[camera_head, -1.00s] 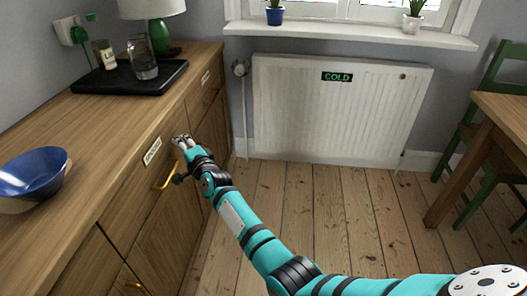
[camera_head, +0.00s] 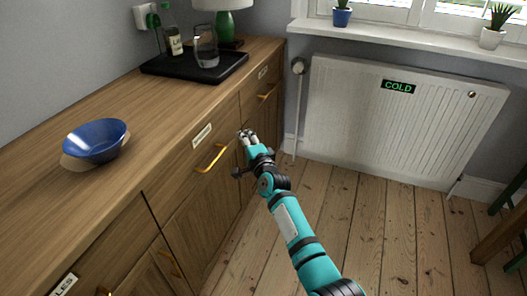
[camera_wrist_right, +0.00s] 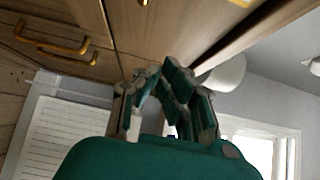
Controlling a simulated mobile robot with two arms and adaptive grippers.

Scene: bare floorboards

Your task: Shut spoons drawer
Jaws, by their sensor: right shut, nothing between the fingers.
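The drawer with a white label (camera_head: 201,136) and a yellow bar handle (camera_head: 211,158) is in the wooden cabinet's top row, in the middle of the head view. The label's lettering is too small to read surely. Its front looks about level with the cabinet face. My right gripper (camera_head: 247,136) is shut and empty at the right end of this drawer front, right of the handle; I cannot tell if it touches. In the right wrist view the gripper's fingers (camera_wrist_right: 166,95) are close together near the wooden fronts. My left gripper is not in view.
On the counter are a blue bowl (camera_head: 96,140) and a black tray (camera_head: 160,68) with a bottle and a glass. Another labelled drawer (camera_head: 262,85) is farther back. A radiator (camera_head: 400,120) stands by the wall. Bare floorboards (camera_head: 370,235) lie right of my arm.

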